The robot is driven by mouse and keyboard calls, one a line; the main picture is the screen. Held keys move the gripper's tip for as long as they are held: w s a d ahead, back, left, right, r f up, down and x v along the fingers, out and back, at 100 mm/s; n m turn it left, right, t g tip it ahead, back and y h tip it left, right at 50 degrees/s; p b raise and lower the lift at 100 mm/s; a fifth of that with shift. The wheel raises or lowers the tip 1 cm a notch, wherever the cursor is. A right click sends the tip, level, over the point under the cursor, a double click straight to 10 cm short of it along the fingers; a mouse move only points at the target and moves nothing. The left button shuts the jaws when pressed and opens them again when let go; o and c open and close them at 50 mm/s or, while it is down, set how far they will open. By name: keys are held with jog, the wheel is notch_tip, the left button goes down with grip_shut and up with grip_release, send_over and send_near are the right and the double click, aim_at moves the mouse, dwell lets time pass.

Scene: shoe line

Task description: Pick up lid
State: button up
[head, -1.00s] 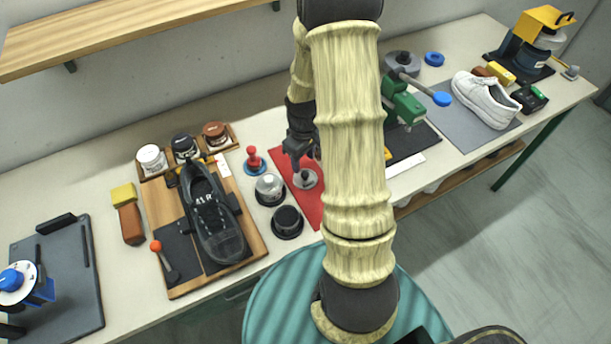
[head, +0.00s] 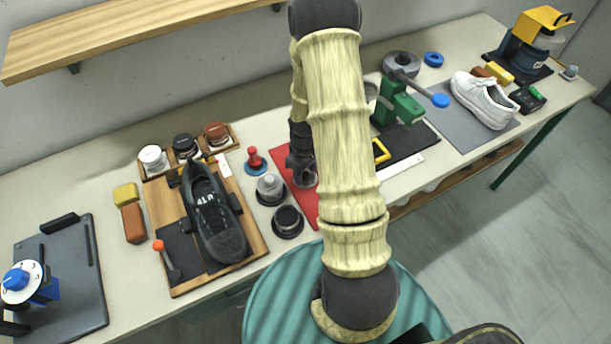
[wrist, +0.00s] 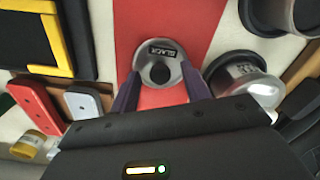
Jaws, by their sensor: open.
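A round silver lid (wrist: 150,52) with a dark label reading "BLACK" and a dark knob lies on the red mat (wrist: 205,15). In the wrist view my gripper (wrist: 160,85) is open, with one finger on each side of the lid. I cannot tell whether the fingers touch it. In the head view my gripper (head: 302,167) is low over the red mat (head: 283,155), and the lid is mostly hidden by it.
A silver-topped tin (head: 270,187) and a black tin (head: 287,221) stand close left of the mat. A red stamp (head: 254,158) is behind them. A black shoe (head: 213,215) lies on a wooden board (head: 260,245) further left. A green tool (head: 398,105) stands right.

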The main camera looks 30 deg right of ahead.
aim_at(305, 173)
dwell(0.4)
grip_shut()
jog(key=shift+r, duration=0.15)
notch_tip(305, 173, up, 10)
jog(key=b, duration=0.1)
dwell(0.5)
dwell(0.6)
